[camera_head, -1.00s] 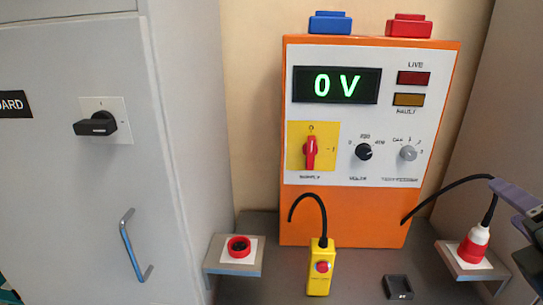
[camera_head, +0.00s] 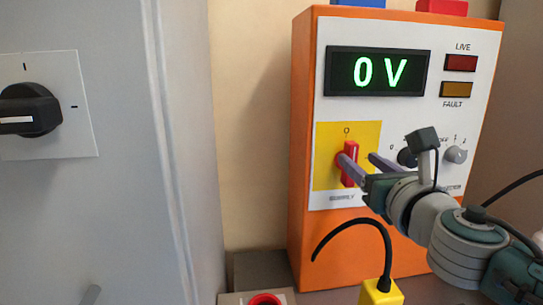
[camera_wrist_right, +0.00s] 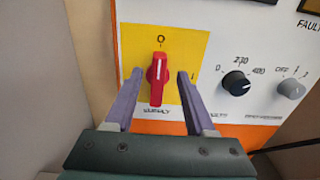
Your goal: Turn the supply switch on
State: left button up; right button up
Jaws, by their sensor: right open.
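The supply switch (camera_head: 347,168) is a red rotary handle on a yellow plate (camera_head: 330,135) at the lower left of the orange unit's white front. The handle stands upright, toward the 0 mark. My right gripper (camera_head: 362,162) is at the switch with its jaws apart. In the right wrist view, the red handle (camera_wrist_right: 157,78) shows between the two purple fingers (camera_wrist_right: 157,76), one on each side, with gaps visible. I cannot tell how deep the fingers reach around it. The display (camera_head: 378,72) reads 0 V. My left gripper is not in view.
A black knob (camera_wrist_right: 236,83) and a grey knob (camera_wrist_right: 291,89) sit right of the switch. The LIVE (camera_head: 460,63) and FAULT (camera_head: 456,90) lamps look dark. A yellow pendant (camera_head: 381,292) is below. A grey cabinet with a black rotary handle (camera_head: 29,111) stands at left.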

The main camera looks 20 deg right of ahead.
jog(key=shift+x, duration=1.1)
grip_shut()
